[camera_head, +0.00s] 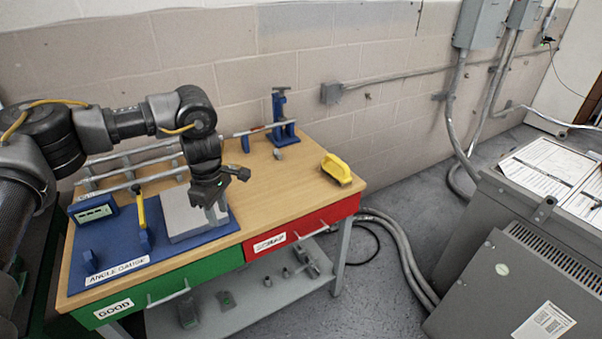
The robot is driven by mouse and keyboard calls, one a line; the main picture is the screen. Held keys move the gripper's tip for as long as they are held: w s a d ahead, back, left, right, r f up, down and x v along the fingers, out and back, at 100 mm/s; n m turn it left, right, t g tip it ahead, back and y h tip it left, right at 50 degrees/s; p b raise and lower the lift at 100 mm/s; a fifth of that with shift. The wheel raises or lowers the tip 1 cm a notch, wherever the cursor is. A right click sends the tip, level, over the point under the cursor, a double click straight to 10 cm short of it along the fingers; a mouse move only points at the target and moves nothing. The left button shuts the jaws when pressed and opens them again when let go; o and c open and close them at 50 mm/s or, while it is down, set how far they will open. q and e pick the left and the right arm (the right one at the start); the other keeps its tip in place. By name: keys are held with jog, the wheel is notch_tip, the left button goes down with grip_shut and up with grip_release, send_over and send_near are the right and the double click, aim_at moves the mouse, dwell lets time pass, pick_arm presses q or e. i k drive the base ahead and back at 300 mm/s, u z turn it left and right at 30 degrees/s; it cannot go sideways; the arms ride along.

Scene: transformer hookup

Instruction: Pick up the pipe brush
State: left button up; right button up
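A yellow tool (337,168), which looks like the pipe brush, lies on the wooden tabletop near its right end. My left gripper (216,200) points down over a grey block (185,216) on the blue angle gauge board, well to the left of the yellow tool and apart from it. A short light grey piece shows just below the gripper. I cannot tell whether it is held or whether the fingers are open. My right gripper is not in view.
The workbench (275,196) has a blue stand (281,120) at the back, a grey rack (130,165) at the back left and a yellow-handled gauge (141,208). Wood is clear between the board and the yellow tool. A grey transformer cabinet (500,290) stands right.

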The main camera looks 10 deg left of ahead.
aim_at(337, 168)
jog(key=u, duration=0.95)
jog(key=i, duration=1.35)
jog(key=z, duration=2.4)
